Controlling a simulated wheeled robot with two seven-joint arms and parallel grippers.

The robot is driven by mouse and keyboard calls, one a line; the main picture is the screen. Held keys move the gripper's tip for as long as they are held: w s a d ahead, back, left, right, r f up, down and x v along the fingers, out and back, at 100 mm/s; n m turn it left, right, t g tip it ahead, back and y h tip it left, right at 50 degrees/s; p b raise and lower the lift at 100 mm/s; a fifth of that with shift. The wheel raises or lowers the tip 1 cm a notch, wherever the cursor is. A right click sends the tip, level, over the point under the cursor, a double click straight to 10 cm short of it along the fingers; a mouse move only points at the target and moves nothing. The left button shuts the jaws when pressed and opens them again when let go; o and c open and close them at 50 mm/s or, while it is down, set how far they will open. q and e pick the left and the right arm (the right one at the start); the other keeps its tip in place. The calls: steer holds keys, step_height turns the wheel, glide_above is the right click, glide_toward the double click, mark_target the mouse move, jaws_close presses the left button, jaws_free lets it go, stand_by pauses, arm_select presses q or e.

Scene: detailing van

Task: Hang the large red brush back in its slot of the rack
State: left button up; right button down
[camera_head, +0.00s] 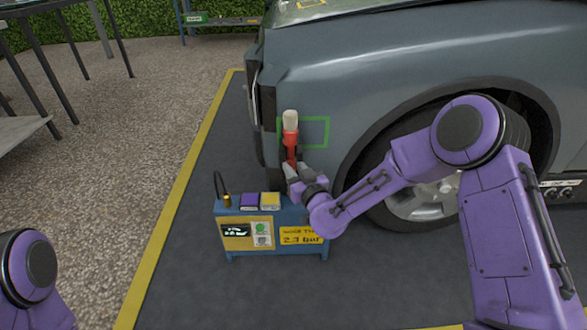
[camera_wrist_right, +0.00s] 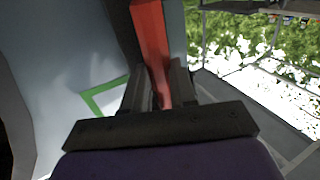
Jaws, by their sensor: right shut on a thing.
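The large red brush (camera_head: 290,136) has a red handle and a pale head that points up, in front of the car's front corner in the head view. My right gripper (camera_head: 293,168) is shut on its red handle, above the blue and yellow machine. In the right wrist view the red handle (camera_wrist_right: 153,45) stands between the two dark fingers (camera_wrist_right: 160,92). The brush head is out of that view. Only a purple joint of my left arm shows at the lower left of the head view, and the left gripper is not in view. I see no rack that I can make out clearly.
A grey car (camera_head: 390,70) with a green rectangle outline (camera_head: 327,132) on its panel stands close behind the brush. The blue and yellow machine (camera_head: 262,215) sits below my right gripper. Dark floor lies open in front. A shelf (camera_head: 225,21) stands at the back.

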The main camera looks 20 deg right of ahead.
steer(key=shift+f+b, duration=0.4)
steer(key=shift+f, duration=0.2)
steer(key=c, duration=0.8)
jaws_free()
steer(key=shift+s+d+r+p, duration=0.1)
steer(key=shift+s+d, duration=0.1)
steer(key=shift+s, duration=1.45)
steer(key=shift+s+d+f+p, duration=0.1)
steer(key=shift+s+d, duration=0.1)
steer(key=shift+s, duration=1.5)
steer(key=shift+s+d+r+p, duration=0.1)
steer(key=shift+s+d, duration=0.1)
steer(key=shift+s, duration=1.45)
